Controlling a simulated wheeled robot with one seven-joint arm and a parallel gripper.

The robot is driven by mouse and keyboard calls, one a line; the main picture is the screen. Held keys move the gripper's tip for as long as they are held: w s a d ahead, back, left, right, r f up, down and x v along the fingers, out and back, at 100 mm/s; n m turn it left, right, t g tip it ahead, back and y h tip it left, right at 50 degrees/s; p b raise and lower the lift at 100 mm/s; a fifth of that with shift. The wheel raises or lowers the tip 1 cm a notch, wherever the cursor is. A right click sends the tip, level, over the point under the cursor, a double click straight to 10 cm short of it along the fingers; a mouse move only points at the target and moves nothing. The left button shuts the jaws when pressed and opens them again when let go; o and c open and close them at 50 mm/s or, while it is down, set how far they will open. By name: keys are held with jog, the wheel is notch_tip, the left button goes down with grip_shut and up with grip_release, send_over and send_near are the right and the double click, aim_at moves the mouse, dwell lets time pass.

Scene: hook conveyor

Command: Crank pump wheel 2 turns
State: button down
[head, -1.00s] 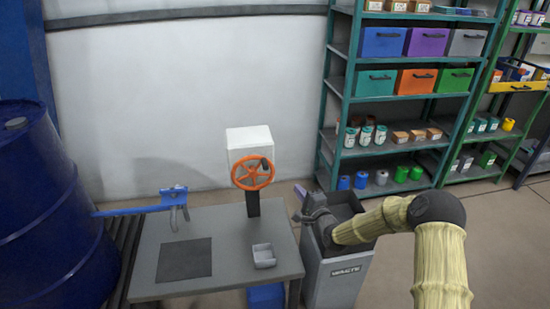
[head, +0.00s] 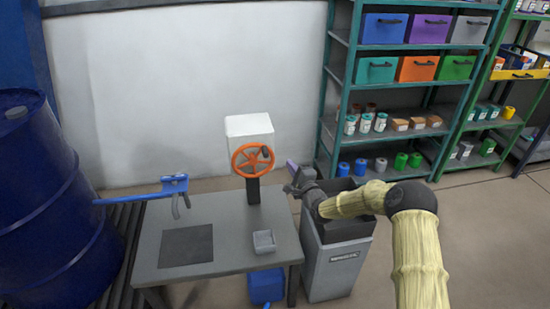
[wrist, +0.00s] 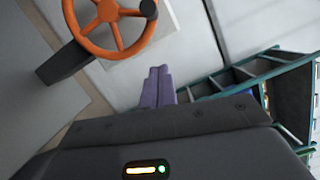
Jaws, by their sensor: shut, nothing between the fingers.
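The orange pump wheel (head: 252,160) has a dark crank knob (head: 265,153) at its upper right. It is mounted on the front of a white box on a dark post on the grey table (head: 215,258). My gripper (head: 291,163), with purple fingers, is to the right of the wheel and apart from it.
A grey waste bin (head: 335,268) stands right of the table, under my arm. On the table are a small grey tray (head: 264,241), a dark mat (head: 186,246) and a blue hook piece (head: 172,187) at the left edge. A blue barrel (head: 50,220) is at far left.

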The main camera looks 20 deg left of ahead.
aim_at(268, 148)
jog(key=a, duration=0.4)
jog(key=w+a+r+p, duration=0.1)
jog(key=a, duration=0.1)
jog(key=shift+w+a+r, duration=0.1)
jog(key=shift+a, duration=0.15)
jog(key=shift+r, duration=0.15)
dwell(0.4)
